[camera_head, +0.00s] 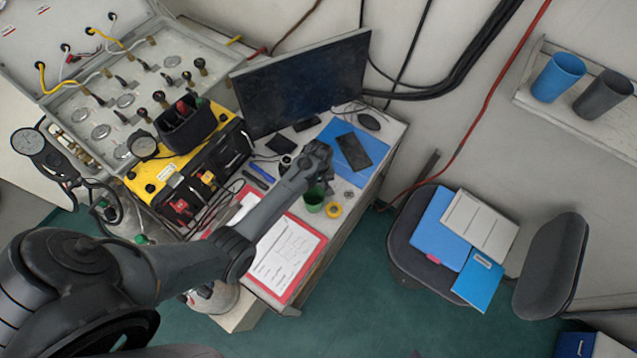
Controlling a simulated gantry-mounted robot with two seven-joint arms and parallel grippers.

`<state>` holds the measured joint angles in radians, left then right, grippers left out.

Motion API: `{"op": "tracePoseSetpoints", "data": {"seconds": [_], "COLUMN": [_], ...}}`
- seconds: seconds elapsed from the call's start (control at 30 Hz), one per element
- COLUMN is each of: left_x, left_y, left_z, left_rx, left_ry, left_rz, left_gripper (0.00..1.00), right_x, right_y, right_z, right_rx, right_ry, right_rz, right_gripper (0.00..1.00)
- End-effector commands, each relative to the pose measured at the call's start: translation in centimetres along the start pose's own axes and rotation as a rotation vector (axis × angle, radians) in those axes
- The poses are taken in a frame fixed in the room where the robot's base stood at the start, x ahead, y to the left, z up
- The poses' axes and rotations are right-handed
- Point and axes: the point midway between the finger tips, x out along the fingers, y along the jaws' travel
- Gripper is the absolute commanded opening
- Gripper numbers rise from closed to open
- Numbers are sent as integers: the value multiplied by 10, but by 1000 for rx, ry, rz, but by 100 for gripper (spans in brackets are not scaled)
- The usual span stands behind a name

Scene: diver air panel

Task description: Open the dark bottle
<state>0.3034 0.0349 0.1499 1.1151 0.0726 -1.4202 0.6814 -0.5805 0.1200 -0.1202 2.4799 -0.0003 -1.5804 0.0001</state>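My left arm reaches in from the lower left across the desk. Its gripper (320,152) is over the desk in front of the monitor, seen from behind and above. The wrist hides its fingertips, so I cannot tell whether they are open or shut. A small dark rounded thing (286,161) with a pale part shows just left of the gripper. It may be the dark bottle, but it is too small and partly hidden to be sure. I cannot tell whether the gripper touches it. My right gripper is not in view.
The desk holds a monitor (305,82), a blue folder (338,136), a dark phone-like slab (354,148), a green cup (314,203), a yellow ring (333,210) and a red clipboard (278,262). A yellow-black panel (160,172) borders the left. A chair (410,232) stands right.

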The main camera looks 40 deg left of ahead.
Motion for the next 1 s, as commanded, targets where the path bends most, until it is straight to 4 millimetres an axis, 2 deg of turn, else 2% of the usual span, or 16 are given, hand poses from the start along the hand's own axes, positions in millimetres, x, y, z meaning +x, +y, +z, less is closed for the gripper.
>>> {"op": "tracePoseSetpoints", "data": {"seconds": [0.33,0.37,0.5,0.83,1.0], "left_x": [3,2,2,0,-14], "left_y": [0,0,0,0,1], "left_z": [0,0,0,0,-1], "left_rx": [-1,-1,-1,0,-1], "left_ry": [0,0,0,1,3], "left_rz": [0,0,0,0,1], "left_gripper": [0,41,62,62,62], "right_x": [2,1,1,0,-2], "right_y": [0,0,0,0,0], "right_z": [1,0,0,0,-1], "right_rx": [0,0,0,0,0], "right_ry": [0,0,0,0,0], "right_rz": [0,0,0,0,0], "right_gripper": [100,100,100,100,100]}}
